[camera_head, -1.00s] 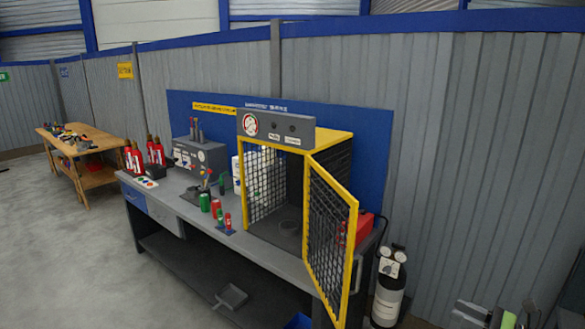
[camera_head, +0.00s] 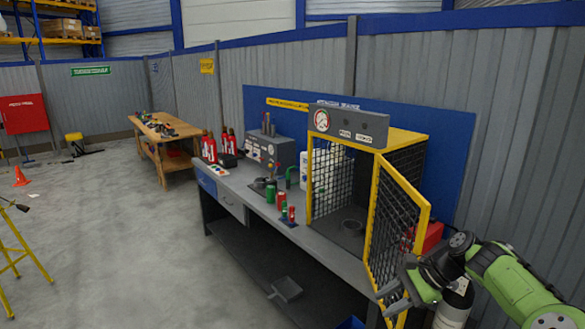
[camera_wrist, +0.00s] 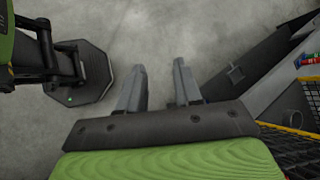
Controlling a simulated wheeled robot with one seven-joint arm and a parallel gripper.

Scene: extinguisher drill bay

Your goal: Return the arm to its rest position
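My arm (camera_head: 505,282) is green and grey and reaches in from the right edge of the head view, bent, in front of the gas cylinder. My gripper (camera_head: 392,290) is at its end, overlapping the lower part of the open cage door in that view; I cannot tell the gap between them. In the wrist view my gripper (camera_wrist: 160,70) points down over bare floor. Its two grey fingers stand apart with nothing between them.
The workbench (camera_head: 240,200) carries a yellow mesh cage with its door (camera_head: 397,225) swung open toward me. A gas cylinder (camera_head: 454,304) stands right of the bench. Bench and mesh edges show at right in the wrist view.

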